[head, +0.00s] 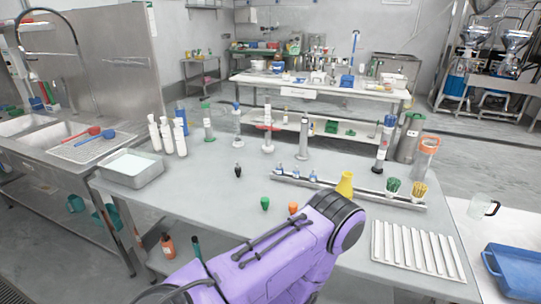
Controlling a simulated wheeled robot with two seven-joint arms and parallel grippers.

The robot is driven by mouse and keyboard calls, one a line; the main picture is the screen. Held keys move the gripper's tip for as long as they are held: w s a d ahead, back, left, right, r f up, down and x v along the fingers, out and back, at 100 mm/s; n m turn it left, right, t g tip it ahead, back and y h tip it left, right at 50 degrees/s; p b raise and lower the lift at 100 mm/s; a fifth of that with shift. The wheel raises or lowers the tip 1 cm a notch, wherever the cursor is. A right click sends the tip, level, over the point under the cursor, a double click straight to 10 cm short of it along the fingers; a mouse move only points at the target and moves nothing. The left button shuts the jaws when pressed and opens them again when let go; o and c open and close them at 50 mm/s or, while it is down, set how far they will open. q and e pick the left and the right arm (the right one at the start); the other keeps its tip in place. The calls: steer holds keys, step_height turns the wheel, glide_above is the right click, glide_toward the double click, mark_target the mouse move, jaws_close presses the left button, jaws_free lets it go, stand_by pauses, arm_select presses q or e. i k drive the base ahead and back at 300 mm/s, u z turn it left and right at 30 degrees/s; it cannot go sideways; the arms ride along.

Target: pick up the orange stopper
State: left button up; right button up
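The orange stopper (293,208) stands on the grey table (215,205) near its middle, just beyond my purple arm. My arm comes in from the bottom of the head view, and its dark joint is right of the stopper. The arm covers the table in front of the stopper and may hide its lower edge. No gripper fingers show in this view, so neither gripper can be placed relative to the stopper.
A green stopper (265,203) stands just left of the orange one, and a black stopper (238,170) farther back. A yellow cone (345,185) stands by a long metal rack (330,190). A white ridged tray (415,250) lies at right, a metal basin (131,168) at left.

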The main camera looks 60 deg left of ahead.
mark_target(293, 205)
steer(key=u, duration=1.2)
